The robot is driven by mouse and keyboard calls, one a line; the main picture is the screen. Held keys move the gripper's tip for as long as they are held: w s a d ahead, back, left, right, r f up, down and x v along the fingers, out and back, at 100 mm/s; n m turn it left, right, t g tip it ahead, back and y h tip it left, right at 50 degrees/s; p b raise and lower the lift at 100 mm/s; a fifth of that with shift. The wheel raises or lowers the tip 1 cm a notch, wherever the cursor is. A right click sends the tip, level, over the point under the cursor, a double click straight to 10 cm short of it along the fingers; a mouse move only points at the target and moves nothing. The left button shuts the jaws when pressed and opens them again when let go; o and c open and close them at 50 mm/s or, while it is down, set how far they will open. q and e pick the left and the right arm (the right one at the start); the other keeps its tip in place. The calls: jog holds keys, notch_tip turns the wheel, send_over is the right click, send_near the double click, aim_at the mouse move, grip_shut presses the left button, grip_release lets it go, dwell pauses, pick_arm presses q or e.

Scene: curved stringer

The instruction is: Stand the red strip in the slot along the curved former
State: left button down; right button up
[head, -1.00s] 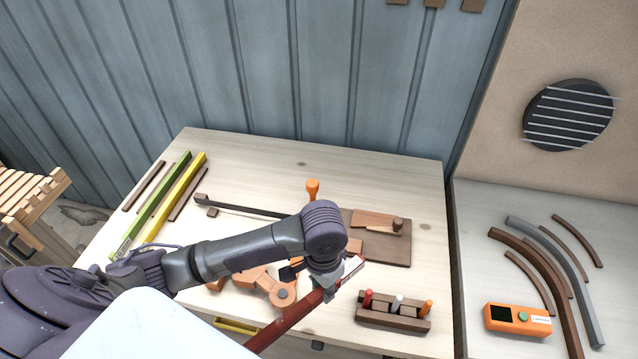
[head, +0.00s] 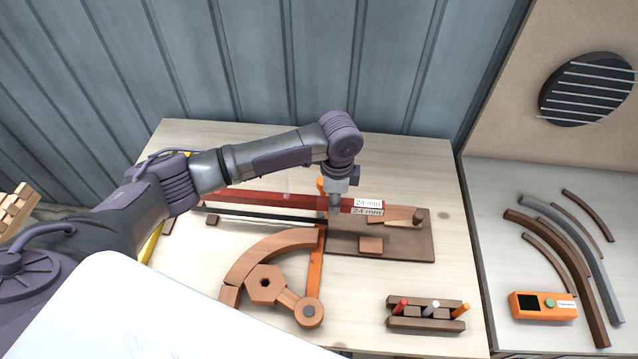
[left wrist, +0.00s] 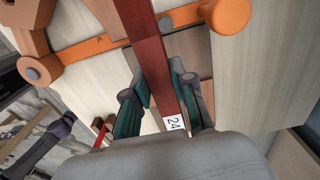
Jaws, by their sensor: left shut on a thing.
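My left gripper (head: 335,204) is shut on the red strip (head: 270,199), near its end with the "24 mm" label. The strip is held lengthwise left to right, over the back part of the bench fixture. In the left wrist view the strip (left wrist: 150,50) runs between the two fingers (left wrist: 163,98). The curved former (head: 262,252) is a brown wooden arc in front of the strip, apart from it in the picture. A hexagonal piece with a round-ended arm (head: 266,284) lies inside the arc. I cannot make out the slot. My right gripper is not in view.
An orange bar (head: 315,270) crosses beside the former's right end. A brown board (head: 415,246) with wooden blocks lies to the right. A dark thin bar (head: 260,217) lies behind the former. A peg rack (head: 425,322) stands front right. Curved pieces and an orange meter (head: 540,306) lie on the side table.

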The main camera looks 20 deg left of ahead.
pick_arm(q)
jog(key=shift+s+d+r, duration=0.2)
jog(key=shift+d, duration=0.25)
jog(key=shift+s+d+r, duration=0.15)
jog(key=shift+d+r, duration=0.05)
jog(key=shift+d, duration=0.2)
jog(key=shift+a+p, duration=0.15)
jog(key=shift+p, duration=0.4)
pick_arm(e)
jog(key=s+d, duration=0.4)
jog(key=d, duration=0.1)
pick_arm(q)
jog(key=b, duration=0.2)
send_over(336, 230)
notch_tip(336, 230, down, 4)
jog(key=shift+f, duration=0.1)
notch_tip(336, 230, down, 4)
jog(key=shift+f+b, duration=0.2)
jog(key=shift+b, duration=0.75)
jog(key=shift+f, duration=0.55)
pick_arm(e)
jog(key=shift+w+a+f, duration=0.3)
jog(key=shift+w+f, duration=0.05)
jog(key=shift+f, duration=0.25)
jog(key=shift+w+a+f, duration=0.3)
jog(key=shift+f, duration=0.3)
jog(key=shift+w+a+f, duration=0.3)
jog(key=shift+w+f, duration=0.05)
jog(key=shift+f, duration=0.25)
